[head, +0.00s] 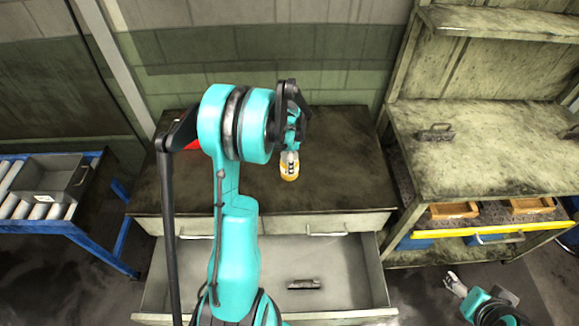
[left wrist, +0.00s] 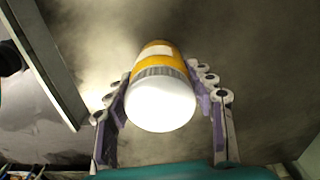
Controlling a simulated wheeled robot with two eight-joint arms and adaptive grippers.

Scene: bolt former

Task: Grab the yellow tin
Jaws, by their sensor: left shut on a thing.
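The yellow tin (head: 289,170) has a white lid end and a pale label. In the head view it shows at the end of my left arm, in front of the dark cabinet top (head: 340,150). My left gripper (head: 290,155) is shut on it. In the left wrist view the tin (left wrist: 158,85) sits between the two fingers, its white end toward the camera. I cannot tell whether the tin touches the cabinet top. My right gripper (head: 455,284) is low at the right, away from the tin, and its finger opening is too small to judge.
An open drawer (head: 345,275) below the cabinet top holds a small dark object (head: 304,284). A workbench (head: 465,160) with a dark brush-like item (head: 435,132) stands at the right. A blue rack (head: 85,235) with a grey bin (head: 55,178) stands at the left. A red item (head: 193,145) is partly hidden behind my left arm.

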